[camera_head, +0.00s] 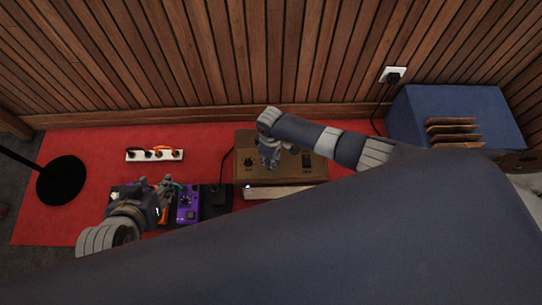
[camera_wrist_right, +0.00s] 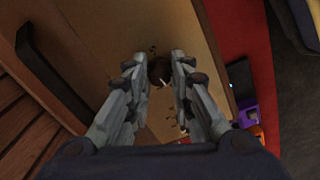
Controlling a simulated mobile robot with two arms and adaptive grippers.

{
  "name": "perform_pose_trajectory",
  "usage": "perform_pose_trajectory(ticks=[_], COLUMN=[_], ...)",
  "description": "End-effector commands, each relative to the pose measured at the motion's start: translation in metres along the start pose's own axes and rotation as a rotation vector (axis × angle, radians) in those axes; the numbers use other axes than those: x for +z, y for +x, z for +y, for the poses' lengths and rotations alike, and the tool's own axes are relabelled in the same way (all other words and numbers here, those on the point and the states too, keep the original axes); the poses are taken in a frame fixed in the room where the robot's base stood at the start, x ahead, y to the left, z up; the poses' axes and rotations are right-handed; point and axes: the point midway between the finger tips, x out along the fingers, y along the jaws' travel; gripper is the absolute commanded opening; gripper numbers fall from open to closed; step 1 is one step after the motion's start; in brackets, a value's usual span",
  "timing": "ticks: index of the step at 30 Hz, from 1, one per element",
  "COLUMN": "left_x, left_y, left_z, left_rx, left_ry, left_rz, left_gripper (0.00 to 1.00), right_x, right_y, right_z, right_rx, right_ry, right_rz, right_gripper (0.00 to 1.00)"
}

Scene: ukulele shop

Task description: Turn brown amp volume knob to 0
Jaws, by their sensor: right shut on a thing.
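The brown amp (camera_head: 312,174) stands on the red mat, its knob panel facing up. My right gripper (camera_head: 269,158) is over the panel and hides the part below it. In the right wrist view the amp's tan panel (camera_wrist_right: 108,30) fills the middle, and a dark round knob (camera_wrist_right: 158,70) with a pale pointer line sits between the fingertips of my right gripper (camera_wrist_right: 160,72), which is shut on it. Small dark marks ring the knob. Another knob (camera_head: 248,162) shows left of the gripper. My left gripper (camera_head: 158,187) is held above the pedals with its fingers apart.
A purple pedal (camera_head: 187,206) and other pedals lie left of the amp on the red mat (camera_head: 60,212). A white strip with plugs (camera_head: 154,155) lies behind them. A blue box (camera_head: 420,105) stands at the right, near a wall outlet (camera_head: 393,75). The slatted wall is close behind.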

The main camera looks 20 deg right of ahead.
Motion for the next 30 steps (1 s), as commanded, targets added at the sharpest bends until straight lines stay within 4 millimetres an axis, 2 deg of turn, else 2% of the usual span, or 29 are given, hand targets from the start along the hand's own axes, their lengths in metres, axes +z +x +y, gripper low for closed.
perform_pose_trajectory(ticks=[7,18,19,21,30], left_x=[0.0092,0.01,0.0099,0.0099,0.0094], left_y=[-0.002,-0.002,-0.002,-0.002,-0.002], left_z=[-0.0012,-0.0011,-0.0011,-0.001,-0.0012], left_rx=[-0.002,-0.002,-0.002,-0.002,-0.002], left_ry=[-0.001,-0.001,-0.001,-0.001,-0.001], left_rz=[-0.041,-0.044,-0.044,-0.044,-0.042], left_gripper=[0.4,0.4,0.4,0.4,0.4], right_x=[0.0009,0.0009,0.0009,0.0008,0.0003], right_y=[0.0007,0.001,0.001,0.0009,0.0002], right_z=[-0.0004,-0.0005,-0.0005,-0.0005,-0.0001], right_rx=[-0.001,0.0,0.0,0.0,0.0], right_ry=[-0.037,-0.04,-0.04,-0.039,-0.038], right_rz=[-0.002,-0.002,-0.002,-0.002,-0.001], right_gripper=[0.0,0.0,0.28,0.43,0.43])
